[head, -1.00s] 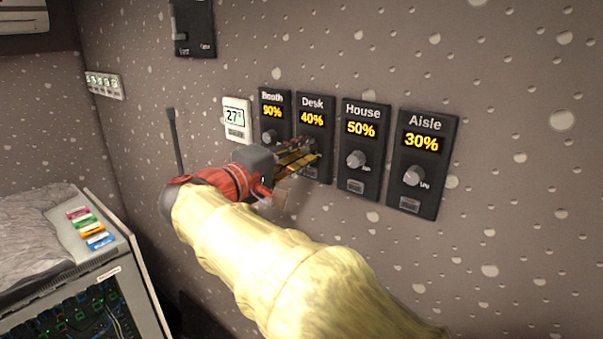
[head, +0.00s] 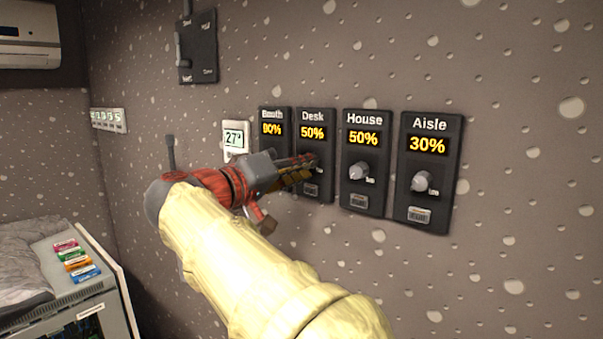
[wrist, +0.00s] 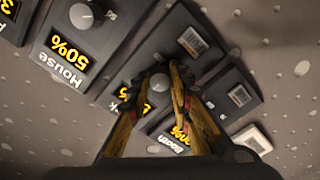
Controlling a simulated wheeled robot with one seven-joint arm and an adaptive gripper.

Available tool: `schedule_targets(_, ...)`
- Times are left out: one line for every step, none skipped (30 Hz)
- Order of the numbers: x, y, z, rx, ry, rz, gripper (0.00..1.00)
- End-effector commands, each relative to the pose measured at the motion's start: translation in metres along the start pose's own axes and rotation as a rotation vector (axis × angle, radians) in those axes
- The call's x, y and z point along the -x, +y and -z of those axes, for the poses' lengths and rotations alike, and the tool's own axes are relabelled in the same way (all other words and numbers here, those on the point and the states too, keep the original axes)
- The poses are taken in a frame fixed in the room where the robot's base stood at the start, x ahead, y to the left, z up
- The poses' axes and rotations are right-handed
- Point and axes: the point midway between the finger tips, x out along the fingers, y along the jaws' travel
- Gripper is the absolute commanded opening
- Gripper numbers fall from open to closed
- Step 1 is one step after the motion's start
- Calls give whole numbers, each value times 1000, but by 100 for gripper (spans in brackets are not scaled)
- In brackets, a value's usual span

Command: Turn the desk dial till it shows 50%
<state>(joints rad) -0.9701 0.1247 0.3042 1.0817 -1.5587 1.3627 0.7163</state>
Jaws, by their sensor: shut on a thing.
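The Desk panel (head: 315,118) is a black plate on the wall, and its yellow display (head: 312,133) reads 50%. My gripper (head: 312,161) reaches in from the left and covers the dial in the head view. In the wrist view, my gripper (wrist: 163,78) has its two fingers on either side of the grey desk dial (wrist: 160,83), shut on it. The fingers hide part of the Desk display in the wrist view.
The Booth panel (head: 272,113) is close on the left, partly behind my gripper. The House panel (head: 380,193) reads 50% and the Aisle panel (head: 447,190) reads 30%, on the right. A thermostat (head: 235,138) and a cabinet (head: 115,285) are to the left.

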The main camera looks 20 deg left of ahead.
Motion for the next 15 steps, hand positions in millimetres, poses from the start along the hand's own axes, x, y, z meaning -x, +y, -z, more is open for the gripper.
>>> schedule_targets(0,-3,-2,-1,-4,2,0)
schedule_targets(0,-3,-2,-3,-4,2,0)
schedule_targets(0,-3,-2,-5,-4,2,0)
schedule_targets(0,-3,-2,-6,-4,2,0)
schedule_targets(0,-3,-2,-6,-4,2,0)
schedule_targets(0,-3,-2,-7,-4,2,0)
schedule_targets(0,-3,-2,-6,-4,2,0)
schedule_targets(0,-3,-2,-6,-4,2,0)
schedule_targets(0,-3,-2,-6,-4,2,0)
schedule_targets(0,-3,-2,-6,-4,2,0)
schedule_targets(0,-3,-2,-6,-4,2,0)
schedule_targets(0,-3,-2,-5,-4,2,0)
schedule_targets(0,-3,-2,-5,-4,2,0)
schedule_targets(0,-3,-2,-5,-4,2,22)
schedule_targets(0,-3,-2,-5,-4,2,24)
